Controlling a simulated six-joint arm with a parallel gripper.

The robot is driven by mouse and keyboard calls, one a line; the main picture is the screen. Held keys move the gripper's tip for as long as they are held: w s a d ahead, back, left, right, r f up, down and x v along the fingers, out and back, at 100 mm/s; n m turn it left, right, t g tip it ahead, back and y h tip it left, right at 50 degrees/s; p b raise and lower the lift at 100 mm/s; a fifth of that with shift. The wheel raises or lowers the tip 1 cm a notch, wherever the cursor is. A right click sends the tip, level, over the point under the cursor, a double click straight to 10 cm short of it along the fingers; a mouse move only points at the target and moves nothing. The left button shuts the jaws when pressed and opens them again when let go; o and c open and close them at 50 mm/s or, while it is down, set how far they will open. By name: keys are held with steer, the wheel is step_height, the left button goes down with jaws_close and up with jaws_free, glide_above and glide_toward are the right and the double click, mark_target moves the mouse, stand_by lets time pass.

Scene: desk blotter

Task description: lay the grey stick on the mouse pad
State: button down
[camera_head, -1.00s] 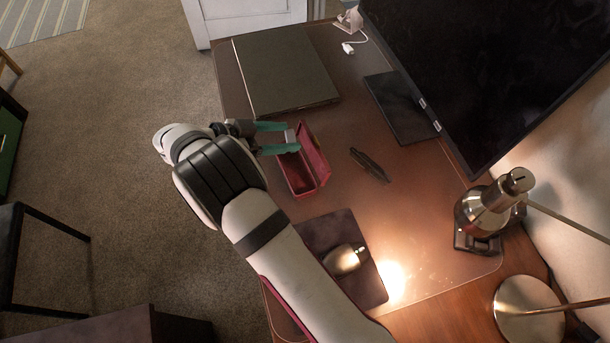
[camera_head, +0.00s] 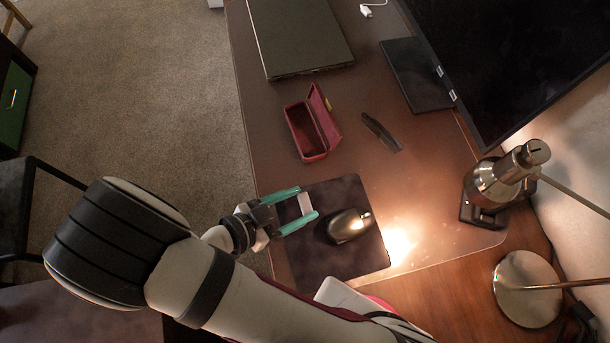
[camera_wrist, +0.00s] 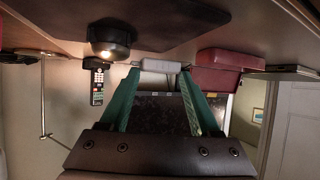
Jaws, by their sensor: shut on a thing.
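The grey stick (camera_head: 305,203) is a short light-grey bar held crosswise between the green fingertips of my gripper (camera_head: 306,205). In the wrist view the stick (camera_wrist: 160,66) spans the gap between both fingers, with its whole length showing. My gripper is shut on it. In the head view it appears over the left part of the dark mouse pad (camera_head: 345,262). The wrist view suggests a gap between stick and pad, but the height is hard to tell. A dark mouse (camera_head: 349,226) sits on the pad, just right of my gripper.
An open red case (camera_head: 306,132) stands behind the pad, its lid to the right. A dark folded item (camera_head: 381,132) lies right of the case. A laptop (camera_head: 296,38) is farther back, and a lamp (camera_head: 500,186) stands at the right. The pad's front part is clear.

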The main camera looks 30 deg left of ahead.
mark_target(298, 216)
steer(key=shift+f, duration=1.95)
steer(key=shift+f, duration=0.1)
